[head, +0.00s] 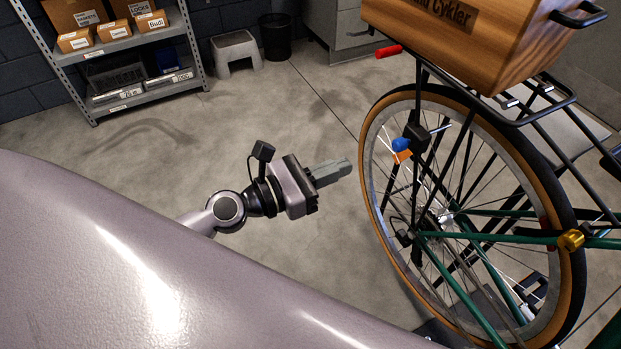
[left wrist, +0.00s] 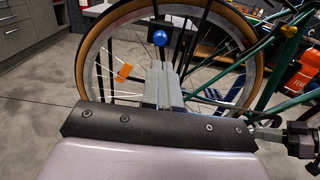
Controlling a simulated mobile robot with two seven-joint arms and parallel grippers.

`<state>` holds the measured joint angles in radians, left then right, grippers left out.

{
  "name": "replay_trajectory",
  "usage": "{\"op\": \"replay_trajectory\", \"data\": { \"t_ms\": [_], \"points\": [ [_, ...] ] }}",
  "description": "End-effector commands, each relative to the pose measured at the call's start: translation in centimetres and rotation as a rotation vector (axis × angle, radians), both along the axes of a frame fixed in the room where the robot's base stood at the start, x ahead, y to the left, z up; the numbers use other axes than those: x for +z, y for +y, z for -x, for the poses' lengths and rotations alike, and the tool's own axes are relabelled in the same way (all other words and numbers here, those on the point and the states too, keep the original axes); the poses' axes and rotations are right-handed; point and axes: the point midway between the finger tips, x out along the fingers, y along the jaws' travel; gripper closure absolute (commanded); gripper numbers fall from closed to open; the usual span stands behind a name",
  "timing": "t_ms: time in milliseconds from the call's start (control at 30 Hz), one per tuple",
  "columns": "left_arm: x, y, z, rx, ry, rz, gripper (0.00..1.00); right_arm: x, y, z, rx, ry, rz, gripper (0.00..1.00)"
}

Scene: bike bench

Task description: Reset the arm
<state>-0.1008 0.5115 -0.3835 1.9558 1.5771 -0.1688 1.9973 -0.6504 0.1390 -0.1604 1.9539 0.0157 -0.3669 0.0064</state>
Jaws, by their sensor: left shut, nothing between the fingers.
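My left gripper (head: 345,167) is in the middle of the head view, its fingers shut with nothing between them. It points right, toward the bicycle wheel (head: 372,200), and looks apart from it. In the left wrist view the shut fingers (left wrist: 162,85) stand in front of the wheel and its spokes. A blue round knob (head: 401,144) and an orange reflector (head: 402,156) show at the wheel; the knob (left wrist: 160,38) and reflector (left wrist: 122,72) also show in the left wrist view.
A wooden crate (head: 470,40) sits above the wheel, near a black rack. A grey shelf (head: 150,87) with cardboard boxes stands at the back left. A step stool (head: 236,50) and a black bin (head: 276,38) stand at the back. The floor between shelf and bicycle is clear.

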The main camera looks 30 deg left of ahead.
Motion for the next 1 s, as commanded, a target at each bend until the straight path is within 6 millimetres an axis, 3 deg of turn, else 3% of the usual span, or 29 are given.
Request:
{"op": "replay_trajectory", "data": {
  "t_ms": [300, 667, 833, 1000],
  "points": [
    [-0.2, 2.3, 2.9, 0.000, 0.001, -0.001, 1.00, -0.5, 0.4, -0.5, 0.003, -0.006, -0.012, 1.00],
    [0.0, 2.6, 3.3, 0.001, -0.006, -0.011, 1.00, -0.4, 0.6, -0.5, 0.009, -0.005, -0.014, 1.00],
    [-1.0, 2.5, 3.8, 0.014, -0.112, -0.217, 1.00, 0.4, 0.6, -0.5, 0.009, -0.007, -0.012, 1.00],
    [-3.5, 2.6, 5.0, 0.014, -0.334, -0.682, 1.00, 1.7, 0.5, -0.5, 0.009, -0.010, -0.009, 1.00]
  ]
}}
